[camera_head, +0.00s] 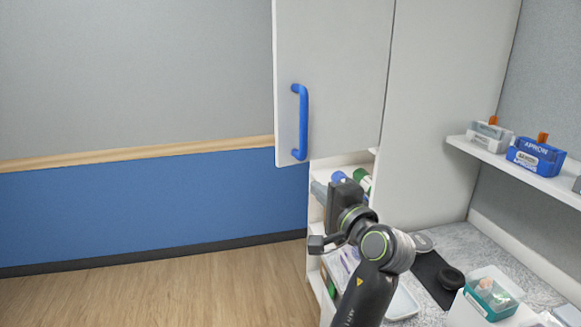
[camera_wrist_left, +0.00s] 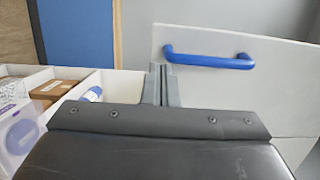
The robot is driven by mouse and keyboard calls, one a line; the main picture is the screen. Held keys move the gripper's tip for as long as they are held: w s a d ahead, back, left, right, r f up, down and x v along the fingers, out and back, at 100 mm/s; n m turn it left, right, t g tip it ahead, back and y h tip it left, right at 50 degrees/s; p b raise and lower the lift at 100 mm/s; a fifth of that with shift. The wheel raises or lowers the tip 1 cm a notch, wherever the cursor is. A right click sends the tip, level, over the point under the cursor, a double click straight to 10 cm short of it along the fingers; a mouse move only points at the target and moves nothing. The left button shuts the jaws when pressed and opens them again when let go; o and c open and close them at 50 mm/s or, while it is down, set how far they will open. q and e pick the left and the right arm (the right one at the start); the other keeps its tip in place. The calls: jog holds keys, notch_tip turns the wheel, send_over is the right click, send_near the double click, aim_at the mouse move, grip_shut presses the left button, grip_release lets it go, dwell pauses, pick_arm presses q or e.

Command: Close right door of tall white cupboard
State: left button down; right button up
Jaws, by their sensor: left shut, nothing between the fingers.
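The tall white cupboard (camera_head: 425,130) stands at the right in the head view. Its white door (camera_head: 335,60), with a blue bar handle (camera_head: 301,122), stands open; shelves show below its lower edge. In the left wrist view the door (camera_wrist_left: 280,85) and its handle (camera_wrist_left: 210,58) show sideways at the right. My left gripper (camera_head: 345,193) is below and right of the handle, by the shelves. In the left wrist view its fingers (camera_wrist_left: 162,80) are shut and empty, beside the door's edge; whether they touch it I cannot tell. My right gripper is not in view.
Bottles (camera_head: 361,180) stand on the cupboard shelf. A wall shelf (camera_head: 530,174) holds a blue box (camera_head: 536,155). The wooden floor (camera_head: 160,293) at the left is clear.

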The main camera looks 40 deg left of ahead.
aim_at(285, 162)
pick_arm(q)
jog(key=p+x, duration=0.5)
jog(key=x, duration=0.7)
jog(key=shift+w+a+r+p, duration=0.1)
jog(key=shift+w+a+p, duration=0.05)
jog(key=shift+a+p, duration=0.25)
jog(key=shift+w+a, duration=0.2)
jog(key=shift+a, duration=0.1)
jog(key=shift+w, duration=0.1)
